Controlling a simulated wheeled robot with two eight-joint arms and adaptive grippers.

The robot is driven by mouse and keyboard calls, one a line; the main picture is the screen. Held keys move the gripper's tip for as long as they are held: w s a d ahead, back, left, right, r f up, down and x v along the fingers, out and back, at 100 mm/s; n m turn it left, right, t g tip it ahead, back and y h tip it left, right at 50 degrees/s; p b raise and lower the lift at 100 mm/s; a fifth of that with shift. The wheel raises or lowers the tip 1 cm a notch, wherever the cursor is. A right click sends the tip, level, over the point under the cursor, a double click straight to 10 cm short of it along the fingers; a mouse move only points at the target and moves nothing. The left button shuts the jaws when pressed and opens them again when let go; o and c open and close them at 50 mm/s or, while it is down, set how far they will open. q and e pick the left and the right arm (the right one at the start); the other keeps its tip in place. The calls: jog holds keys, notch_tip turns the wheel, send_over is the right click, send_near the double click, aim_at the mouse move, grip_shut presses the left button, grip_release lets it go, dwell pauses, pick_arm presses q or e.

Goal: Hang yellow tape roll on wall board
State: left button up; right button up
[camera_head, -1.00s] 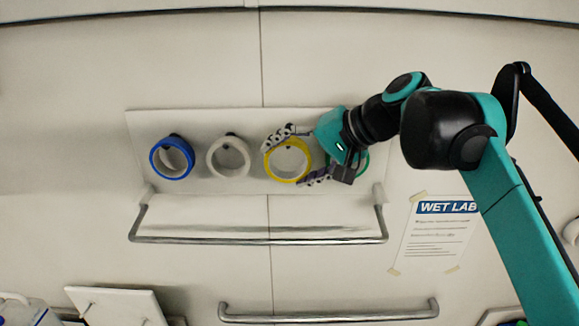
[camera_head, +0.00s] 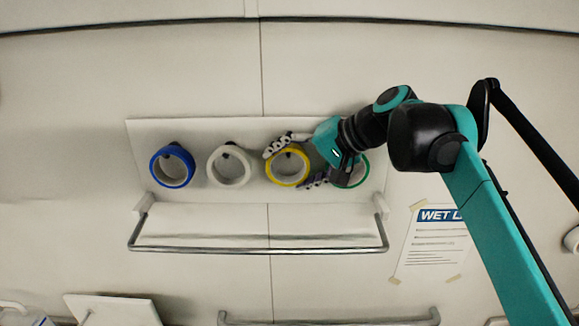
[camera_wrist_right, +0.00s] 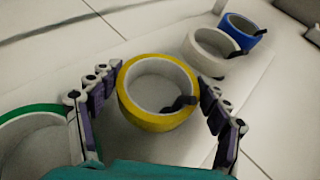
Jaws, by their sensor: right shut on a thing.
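The yellow tape roll (camera_head: 286,183) is at the white wall board (camera_head: 207,122), third from the left in the row of rolls. My right gripper (camera_head: 289,164) has its fingers on either side of it and is shut on it. In the right wrist view the yellow roll (camera_wrist_right: 150,122) sits between the two fingers of my right gripper (camera_wrist_right: 158,78). A dark peg (camera_wrist_right: 180,103) shows inside its ring. I cannot tell whether the roll rests on the peg. My left gripper is not in view.
A blue roll (camera_head: 156,178) and a white roll (camera_head: 213,177) hang to the left on the board. A green roll (camera_head: 363,180) is to the right, partly behind my gripper. A metal rail (camera_head: 260,250) runs below the board. A paper sign (camera_head: 435,245) is at lower right.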

dwell(0.4)
jog(key=o, duration=1.2)
jog(key=shift+r, duration=0.1)
